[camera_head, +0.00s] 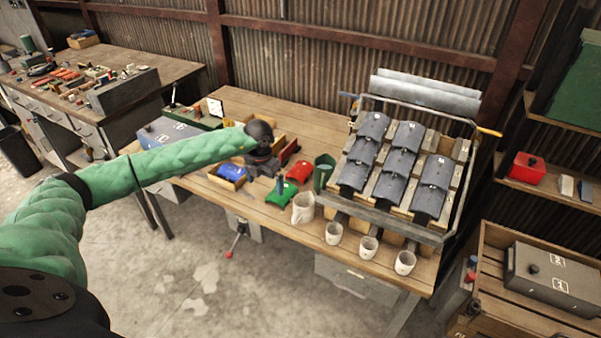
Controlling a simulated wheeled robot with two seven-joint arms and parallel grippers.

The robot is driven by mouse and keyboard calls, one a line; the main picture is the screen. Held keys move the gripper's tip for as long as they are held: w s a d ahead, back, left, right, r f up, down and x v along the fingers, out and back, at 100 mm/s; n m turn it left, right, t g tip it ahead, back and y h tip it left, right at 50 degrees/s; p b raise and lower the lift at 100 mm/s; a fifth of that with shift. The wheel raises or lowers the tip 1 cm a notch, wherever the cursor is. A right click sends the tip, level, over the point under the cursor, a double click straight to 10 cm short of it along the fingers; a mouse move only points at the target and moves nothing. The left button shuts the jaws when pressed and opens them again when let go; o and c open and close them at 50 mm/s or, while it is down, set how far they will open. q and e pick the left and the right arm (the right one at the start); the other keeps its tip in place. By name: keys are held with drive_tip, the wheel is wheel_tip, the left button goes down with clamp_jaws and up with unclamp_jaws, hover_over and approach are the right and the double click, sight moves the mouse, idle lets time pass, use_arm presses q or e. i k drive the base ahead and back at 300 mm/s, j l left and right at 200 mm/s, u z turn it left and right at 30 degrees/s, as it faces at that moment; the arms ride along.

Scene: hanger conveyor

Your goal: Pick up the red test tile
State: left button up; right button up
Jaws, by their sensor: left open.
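A red tile (299,172) lies on the wooden workbench (302,125), just right of my left gripper. A green tile (281,193) lies nearer the bench's front edge, and a blue tile (232,171) sits in a small wooden tray to the left. My left gripper (273,177) is open and points down over the bench between the blue and red tiles. It appears apart from the red tile, though its exact height is hard to tell. My right gripper is out of view.
Several white cups (333,232) stand along the front. A metal rack (462,190) with grey curved tiles fills the right side. A red bin (290,151) stands behind.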

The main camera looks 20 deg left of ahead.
sight(302, 170)
drive_tip(key=i, duration=1)
